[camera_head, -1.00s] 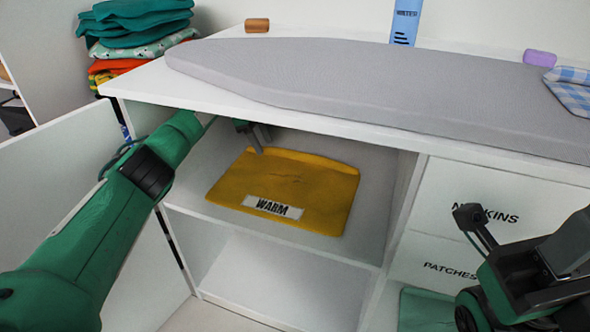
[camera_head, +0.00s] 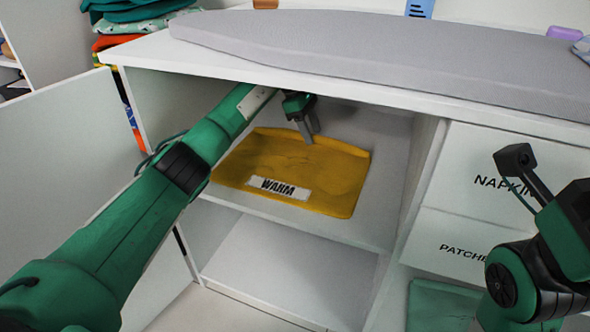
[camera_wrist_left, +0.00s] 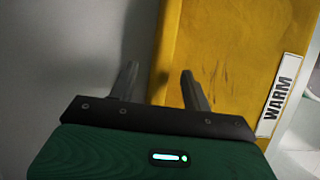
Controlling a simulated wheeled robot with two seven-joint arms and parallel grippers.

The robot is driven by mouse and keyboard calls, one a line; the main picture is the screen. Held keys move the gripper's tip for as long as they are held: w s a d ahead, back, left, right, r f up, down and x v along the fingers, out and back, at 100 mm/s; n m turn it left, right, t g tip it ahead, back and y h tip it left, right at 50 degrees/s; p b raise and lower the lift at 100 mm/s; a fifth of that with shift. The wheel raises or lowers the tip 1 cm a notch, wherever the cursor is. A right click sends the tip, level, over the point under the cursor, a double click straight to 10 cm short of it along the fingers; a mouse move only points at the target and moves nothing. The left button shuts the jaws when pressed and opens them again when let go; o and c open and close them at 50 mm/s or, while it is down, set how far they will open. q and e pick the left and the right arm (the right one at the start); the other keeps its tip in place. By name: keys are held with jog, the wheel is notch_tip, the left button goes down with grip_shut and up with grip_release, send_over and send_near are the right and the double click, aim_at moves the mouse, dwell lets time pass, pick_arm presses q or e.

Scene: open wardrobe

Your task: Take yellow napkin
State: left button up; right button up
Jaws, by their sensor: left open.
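The yellow napkin (camera_head: 310,165) lies flat on the upper shelf of the open compartment, with a white WARM label (camera_head: 285,189) at its front edge. In the left wrist view the yellow cloth (camera_wrist_left: 222,50) fills the middle and right. My left gripper (camera_head: 308,138) is inside the compartment at the napkin's back edge. In the left wrist view its open fingers (camera_wrist_left: 158,82) straddle the cloth's edge, one over the cloth and one beside it. Whether they touch it I cannot tell. My right arm (camera_head: 540,240) shows at the lower right; its fingertips are not clearly visible.
The shelf (camera_head: 375,232) has an empty space below it. Drawers labelled NAPKINS (camera_head: 465,150) and PATCHES are at the right. A grey ironing board (camera_head: 380,60) lies on the top above. The open door (camera_head: 70,170) is at the left, behind my left arm.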

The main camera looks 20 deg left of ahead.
pick_arm(q)
jog(key=shift+f, duration=0.4)
jog(key=shift+r, duration=0.1)
grip_shut()
jog(key=shift+r, duration=0.1)
